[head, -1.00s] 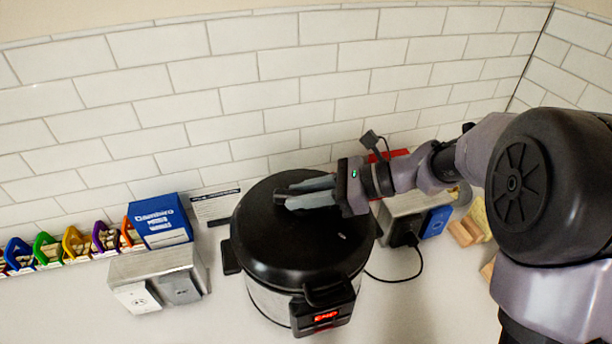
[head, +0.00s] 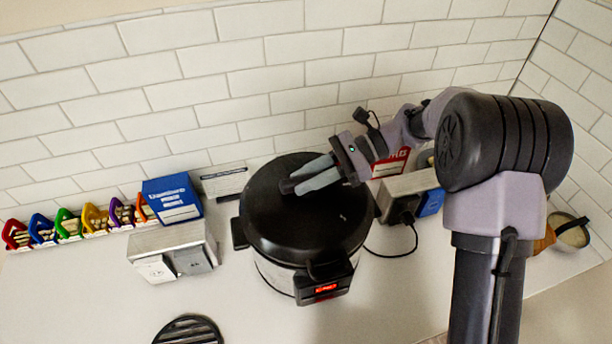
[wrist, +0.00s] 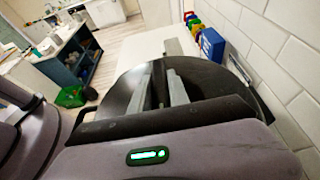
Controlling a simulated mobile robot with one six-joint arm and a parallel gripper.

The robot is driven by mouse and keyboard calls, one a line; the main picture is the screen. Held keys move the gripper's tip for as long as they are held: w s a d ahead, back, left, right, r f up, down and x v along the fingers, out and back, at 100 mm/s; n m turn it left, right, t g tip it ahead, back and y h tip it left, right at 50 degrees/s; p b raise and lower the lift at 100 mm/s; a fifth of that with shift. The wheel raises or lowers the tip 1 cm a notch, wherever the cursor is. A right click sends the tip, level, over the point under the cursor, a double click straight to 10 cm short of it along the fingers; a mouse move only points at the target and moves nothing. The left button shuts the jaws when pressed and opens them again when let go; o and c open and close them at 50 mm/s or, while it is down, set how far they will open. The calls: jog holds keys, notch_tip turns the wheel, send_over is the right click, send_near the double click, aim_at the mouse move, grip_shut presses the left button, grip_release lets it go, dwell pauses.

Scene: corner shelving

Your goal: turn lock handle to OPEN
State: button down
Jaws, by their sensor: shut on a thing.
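A round pressure cooker with a black lid (head: 340,215) and a steel body stands on the white counter, its front panel lit red. My gripper (head: 289,187) comes in from the upper right, low over the middle of the lid, and its grey fingers are shut on the dark lock handle there. The handle is mostly hidden by the fingers and blends into the lid. In the wrist view, both fingers (wrist: 158,80) reach out over the black lid (wrist: 215,78). I cannot read any OPEN mark on the lid.
Left of the cooker are a steel socket box (head: 165,240), a blue box (head: 172,198) and coloured holders (head: 95,218). Right are another steel box (head: 400,190) and a cable. The tiled wall (head: 230,90) is close behind. A black slotted disc (head: 188,329) lies in front.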

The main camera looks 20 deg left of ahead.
jog(key=c, duration=1.2)
grip_release()
jog(key=shift+c, duration=0.2)
jog(key=p+v, duration=0.3)
jog(key=v, duration=1.4)
jog(key=shift+r, duration=0.2)
jog(key=shift+d, duration=0.15)
